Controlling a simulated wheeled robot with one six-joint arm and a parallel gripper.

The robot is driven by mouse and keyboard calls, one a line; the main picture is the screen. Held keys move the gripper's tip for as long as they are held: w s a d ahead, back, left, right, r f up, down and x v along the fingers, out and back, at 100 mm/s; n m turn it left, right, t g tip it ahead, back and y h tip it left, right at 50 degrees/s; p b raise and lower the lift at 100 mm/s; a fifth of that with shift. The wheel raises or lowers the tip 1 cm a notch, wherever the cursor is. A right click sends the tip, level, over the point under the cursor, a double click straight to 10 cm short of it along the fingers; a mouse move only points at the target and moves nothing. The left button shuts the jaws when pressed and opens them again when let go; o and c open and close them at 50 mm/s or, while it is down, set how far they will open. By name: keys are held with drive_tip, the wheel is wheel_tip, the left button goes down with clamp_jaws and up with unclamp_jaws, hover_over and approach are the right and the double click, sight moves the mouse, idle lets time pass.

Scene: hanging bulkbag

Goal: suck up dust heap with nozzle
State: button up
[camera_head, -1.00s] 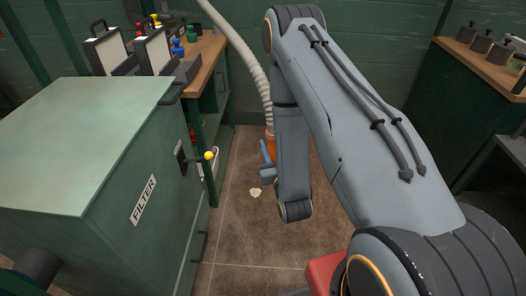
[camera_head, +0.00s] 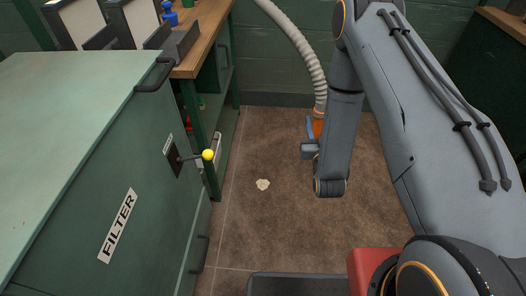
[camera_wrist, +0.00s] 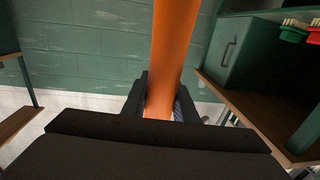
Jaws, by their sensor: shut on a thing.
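The dust heap (camera_head: 263,185) is a small pale patch on the brown floor, in the head view left of my arm. The orange nozzle (camera_head: 318,126) hangs at the end of a ribbed beige hose (camera_head: 306,58). My gripper (camera_head: 309,138) is partly hidden by my arm in the head view. In the wrist view my gripper (camera_wrist: 161,101) is shut on the orange nozzle (camera_wrist: 173,55), which runs up between the fingers. The nozzle is to the right of the heap and apart from it. Its lower tip is hidden.
A green filter cabinet (camera_head: 75,150) with a yellow-knobbed lever (camera_head: 208,155) stands at the left. A wooden-topped workbench (camera_head: 203,40) is behind it. The floor around the heap is clear, with a green wall (camera_head: 270,75) behind.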

drive_tip(key=w+a+f+n+y+b, duration=0.1)
drive_tip(key=w+a+f+b, duration=0.55)
drive_tip(key=f+b, duration=0.35)
drive_tip(key=w+a+f+n+y+b, duration=0.15)
drive_tip(key=w+a+f+b, duration=0.45)
drive_tip(key=f, duration=0.6)
drive_tip(key=w+a+f+y+b, duration=0.1)
drive_tip(key=w+a+f+b, duration=0.5)
drive_tip(key=f+b, duration=0.45)
wheel_tip(320, 180, down, 13)
drive_tip(key=a+b, duration=0.1)
drive_tip(key=b, duration=0.8)
drive_tip(key=shift+s+a+r+g, duration=0.2)
drive_tip(key=shift+s+a+g, duration=0.1)
drive_tip(key=shift+s, duration=0.1)
drive_tip(key=shift+d+r, duration=0.1)
drive_tip(key=shift+d, duration=0.05)
